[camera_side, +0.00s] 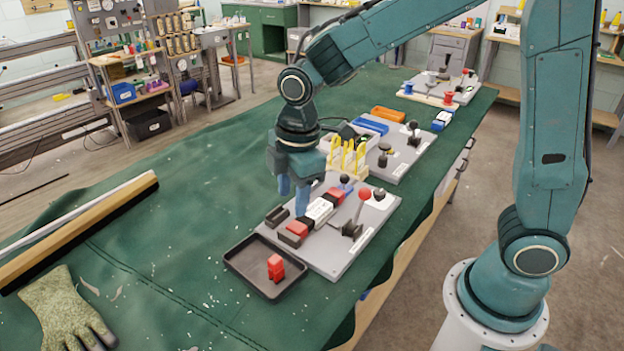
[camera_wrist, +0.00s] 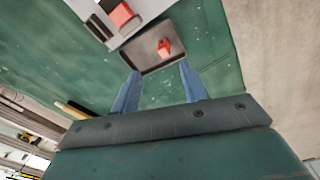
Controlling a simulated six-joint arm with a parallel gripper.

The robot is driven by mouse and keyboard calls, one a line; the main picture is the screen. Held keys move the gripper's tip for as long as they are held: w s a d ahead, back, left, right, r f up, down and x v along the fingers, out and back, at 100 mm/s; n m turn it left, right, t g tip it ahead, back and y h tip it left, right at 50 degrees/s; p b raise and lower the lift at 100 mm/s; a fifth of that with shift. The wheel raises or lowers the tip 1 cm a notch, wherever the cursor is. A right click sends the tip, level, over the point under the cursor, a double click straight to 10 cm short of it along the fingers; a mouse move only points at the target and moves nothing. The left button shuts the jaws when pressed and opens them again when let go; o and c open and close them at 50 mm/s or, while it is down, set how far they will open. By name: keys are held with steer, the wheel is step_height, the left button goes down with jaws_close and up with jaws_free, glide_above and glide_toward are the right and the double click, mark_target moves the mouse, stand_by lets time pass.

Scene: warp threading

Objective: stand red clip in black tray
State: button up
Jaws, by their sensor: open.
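The red clip (camera_side: 275,268) stands upright in the black tray (camera_side: 243,275), toward its front right part. The tray lies on the green bench cover beside the grey fixture board. In the wrist view the red clip (camera_wrist: 164,47) shows inside the tray (camera_wrist: 144,66), beyond my fingers. My gripper (camera_side: 292,195) is above the left side of the board, higher than the tray and behind it. Its blue fingers (camera_wrist: 158,82) are apart with nothing between them.
The near grey board (camera_side: 340,258) carries red and black blocks and a red-knobbed lever (camera_side: 364,194). A yellow rack (camera_side: 347,158) and another board stand behind. A glove (camera_side: 62,308) and a long wooden brush (camera_side: 85,230) lie at left. The cover between brush and tray is clear.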

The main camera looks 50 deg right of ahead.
steer(key=s+d+r+m+t, duration=0.1)
steer(key=s+d+r+m, duration=0.2)
steer(key=s, duration=0.3)
steer(key=s+d+r+m+t, duration=0.2)
steer(key=s+d+r+m, duration=0.1)
steer(key=s+m, duration=0.3)
steer(key=s+d+r+m+t, duration=0.1)
steer(key=s+d+r+m, duration=0.2)
steer(key=s+r+m, duration=0.1)
steer(key=s+r, duration=0.1)
steer(key=s, duration=0.1)
steer(key=shift+s+d+m, duration=0.35)
steer(key=shift+s+m, duration=0.05)
